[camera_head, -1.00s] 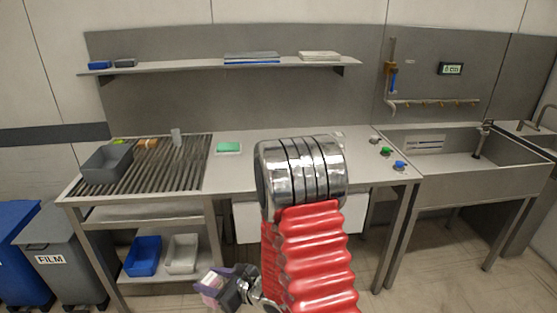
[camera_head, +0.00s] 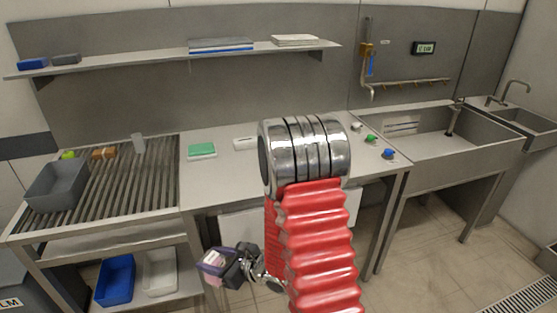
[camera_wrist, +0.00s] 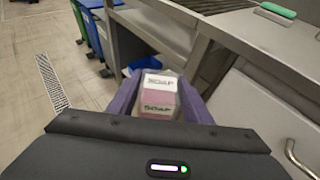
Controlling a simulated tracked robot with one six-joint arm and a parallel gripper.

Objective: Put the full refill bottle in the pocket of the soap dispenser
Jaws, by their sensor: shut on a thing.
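My gripper (camera_head: 232,264) is low in front of the counter in the head view, left of my red arm sleeve. It is shut on a clear, boxy bottle with pink contents (camera_wrist: 157,102), marked SOAP, between its two purple fingers in the wrist view. The bottle shows small and pinkish in the head view (camera_head: 212,268). How full it is I cannot tell for sure. I cannot make out a soap dispenser or its pocket in either view.
The counter (camera_head: 225,175) carries a green-topped block (camera_head: 202,150) and several coloured buttons. A slatted rack with a grey bin (camera_head: 57,187) stands left, a sink (camera_head: 430,160) right. In the wrist view, a cabinet door with a handle (camera_wrist: 300,160) is close on the right.

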